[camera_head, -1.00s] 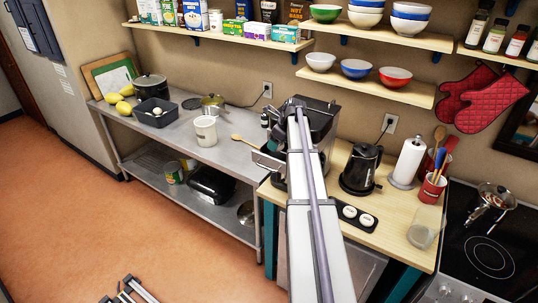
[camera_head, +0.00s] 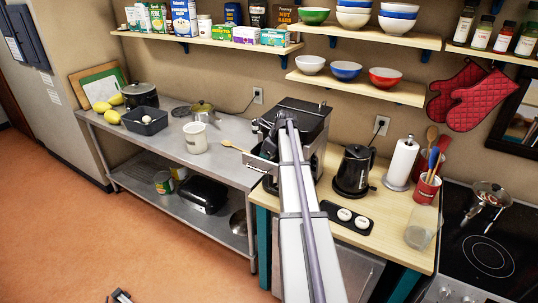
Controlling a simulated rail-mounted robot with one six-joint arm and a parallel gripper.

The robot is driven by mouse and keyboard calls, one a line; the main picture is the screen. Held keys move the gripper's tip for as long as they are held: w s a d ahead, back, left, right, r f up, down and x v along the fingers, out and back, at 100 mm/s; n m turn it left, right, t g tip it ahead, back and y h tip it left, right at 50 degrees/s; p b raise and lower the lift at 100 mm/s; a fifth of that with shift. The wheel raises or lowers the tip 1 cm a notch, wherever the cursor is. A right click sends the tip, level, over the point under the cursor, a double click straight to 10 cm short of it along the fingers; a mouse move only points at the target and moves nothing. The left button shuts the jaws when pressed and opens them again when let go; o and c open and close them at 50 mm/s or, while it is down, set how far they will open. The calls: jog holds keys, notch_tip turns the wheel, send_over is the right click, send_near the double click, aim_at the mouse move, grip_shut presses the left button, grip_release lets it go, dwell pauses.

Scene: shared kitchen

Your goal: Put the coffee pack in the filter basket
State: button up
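The boxy dark coffee machine (camera_head: 308,122) stands at the back of the wooden counter, partly hidden by my arm. A pale metal drawer-like part (camera_head: 262,168) juts from its left front; I cannot tell whether it is the filter basket. Two round white packs (camera_head: 345,214) lie in a small black tray (camera_head: 364,227) to the right of my arm; they may be coffee packs, but I cannot be sure. My arm reaches up to the front of the machine. Dark parts of its end (camera_head: 268,128) show there, but the fingers cannot be made out.
A black kettle (camera_head: 355,172), paper towel roll (camera_head: 401,163), utensil cup (camera_head: 427,187) and clear jar (camera_head: 422,233) stand to the right, beside the stove (camera_head: 485,245). A steel table (camera_head: 165,150) with a white tub (camera_head: 195,137) is on the left. Shelves with bowls (camera_head: 385,78) hang above.

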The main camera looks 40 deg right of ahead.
aim_at(274, 157)
jog(key=p+v, duration=0.6)
jog(key=shift+r, duration=0.45)
jog(key=shift+s+d+f+b, duration=0.15)
jog(key=shift+s+f+b, duration=0.2)
jog(key=shift+s, duration=0.2)
jog(key=shift+s+d+f+b, duration=0.2)
jog(key=shift+s+f, duration=0.15)
jog(key=shift+s, duration=0.25)
jog(key=s+d, duration=0.3)
jog(key=s, duration=0.5)
jog(key=shift+s, duration=0.35)
jog(key=shift+d, duration=0.2)
